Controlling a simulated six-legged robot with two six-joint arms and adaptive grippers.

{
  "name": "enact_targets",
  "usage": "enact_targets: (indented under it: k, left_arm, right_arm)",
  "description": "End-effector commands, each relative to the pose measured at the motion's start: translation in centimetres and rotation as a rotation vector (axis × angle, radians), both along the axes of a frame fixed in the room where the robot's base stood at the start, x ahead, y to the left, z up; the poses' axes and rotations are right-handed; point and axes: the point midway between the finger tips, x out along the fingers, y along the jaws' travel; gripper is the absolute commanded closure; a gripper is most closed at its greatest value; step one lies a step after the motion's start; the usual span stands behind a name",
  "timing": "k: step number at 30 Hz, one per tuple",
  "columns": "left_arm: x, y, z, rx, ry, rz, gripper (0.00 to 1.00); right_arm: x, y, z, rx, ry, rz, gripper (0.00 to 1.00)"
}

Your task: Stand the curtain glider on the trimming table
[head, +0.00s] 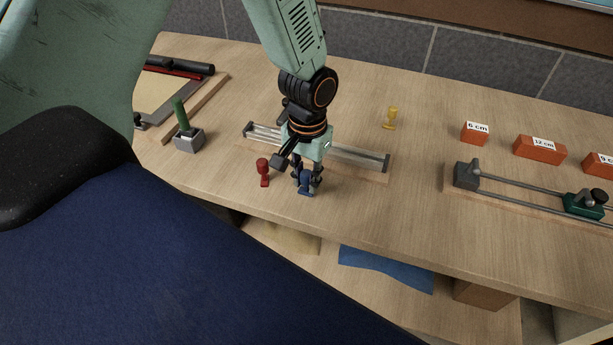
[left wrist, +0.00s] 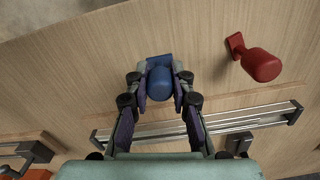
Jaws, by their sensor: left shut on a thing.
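A small blue curtain glider (head: 306,190) stands on the wooden worktop near its front edge. My left gripper (head: 308,178) is shut on it from above. In the left wrist view the blue glider (left wrist: 160,82) sits between the two fingers (left wrist: 160,76), its flat foot showing beyond them. A similar red glider (head: 263,178) stands just left of it, apart from the gripper. A cream board with a dark bar (head: 172,88) lies at the far left, perhaps the trimming table. My right gripper is not in view.
A metal rail (head: 357,158) on a wooden base lies just behind the gripper. A grey block with a green handle (head: 188,140) stands left. A rod fixture (head: 520,191) and orange labelled blocks (head: 540,149) are at the right. Blue cloth (head: 388,270) lies on the lower shelf.

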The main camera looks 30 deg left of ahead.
Motion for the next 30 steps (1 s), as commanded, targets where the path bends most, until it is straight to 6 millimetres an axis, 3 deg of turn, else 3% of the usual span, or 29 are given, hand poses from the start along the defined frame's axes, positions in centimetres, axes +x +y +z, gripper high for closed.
enact_targets:
  k: [7, 8, 15, 25, 30]
  left_arm:
    - [0.0, -0.1, -0.1, 0.000, -0.001, 0.000, 1.00]
    - [0.0, -0.1, -0.1, 0.000, -0.001, 0.000, 0.76]
    - [0.0, -0.1, -0.1, 0.000, -0.001, 0.000, 0.56]
    - [0.1, 0.0, 0.2, 0.000, -0.002, 0.000, 0.55]
    - [0.2, -0.1, 2.3, -0.001, -0.006, 0.001, 0.55]
  right_arm:
    - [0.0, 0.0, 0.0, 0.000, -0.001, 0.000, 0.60]
    - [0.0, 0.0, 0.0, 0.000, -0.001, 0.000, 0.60]
    - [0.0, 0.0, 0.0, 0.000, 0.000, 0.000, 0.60]
    - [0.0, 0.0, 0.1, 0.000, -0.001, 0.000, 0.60]
    - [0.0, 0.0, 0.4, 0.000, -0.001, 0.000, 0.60]
